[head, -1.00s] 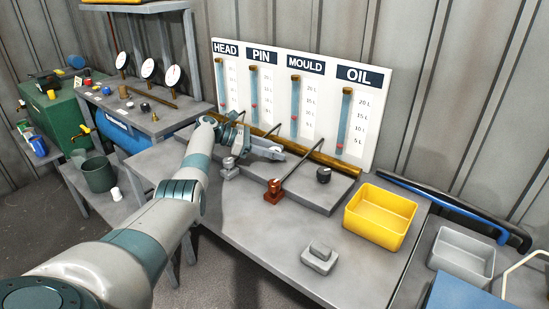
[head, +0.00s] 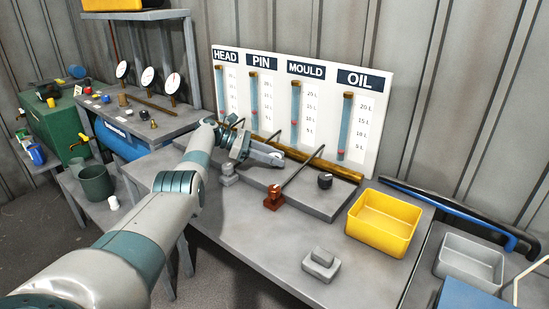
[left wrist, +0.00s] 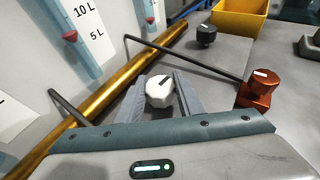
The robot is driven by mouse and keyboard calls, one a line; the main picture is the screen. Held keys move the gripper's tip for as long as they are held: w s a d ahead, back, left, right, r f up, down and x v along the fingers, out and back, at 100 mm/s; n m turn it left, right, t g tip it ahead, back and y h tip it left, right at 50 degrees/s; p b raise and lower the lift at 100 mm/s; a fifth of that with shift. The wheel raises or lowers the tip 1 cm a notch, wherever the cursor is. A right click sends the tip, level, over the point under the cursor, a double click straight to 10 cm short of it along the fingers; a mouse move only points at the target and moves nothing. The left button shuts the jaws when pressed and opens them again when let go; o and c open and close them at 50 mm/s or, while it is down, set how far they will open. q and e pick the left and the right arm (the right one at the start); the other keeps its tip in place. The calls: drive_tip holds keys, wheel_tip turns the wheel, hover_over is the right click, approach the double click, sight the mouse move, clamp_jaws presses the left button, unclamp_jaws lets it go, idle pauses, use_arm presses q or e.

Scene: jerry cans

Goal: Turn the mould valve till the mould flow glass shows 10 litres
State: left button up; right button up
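The white gauge board (head: 375,130) carries glasses for HEAD, PIN, MOULD and OIL. In the mould flow glass (head: 295,106), the red float sits near the 10 L mark; the small picture does not give an exact level. My left gripper (head: 278,158) reaches over the grey plinth in front of the board. In the left wrist view, its fingers lie on both sides of a white knob (left wrist: 159,91) with a dark pointer line and appear closed on it. The gripper hides this knob in the head view, and its label is not visible. My right gripper is out of view.
A rust-red valve block (head: 273,196) with a long rod and a black knob (head: 325,180) stand close to my gripper. A brass pipe (head: 335,167) runs behind.

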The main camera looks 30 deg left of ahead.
use_arm(q)
drive_tip(key=o, duration=0.4)
drive_tip(key=shift+d+f, duration=0.1)
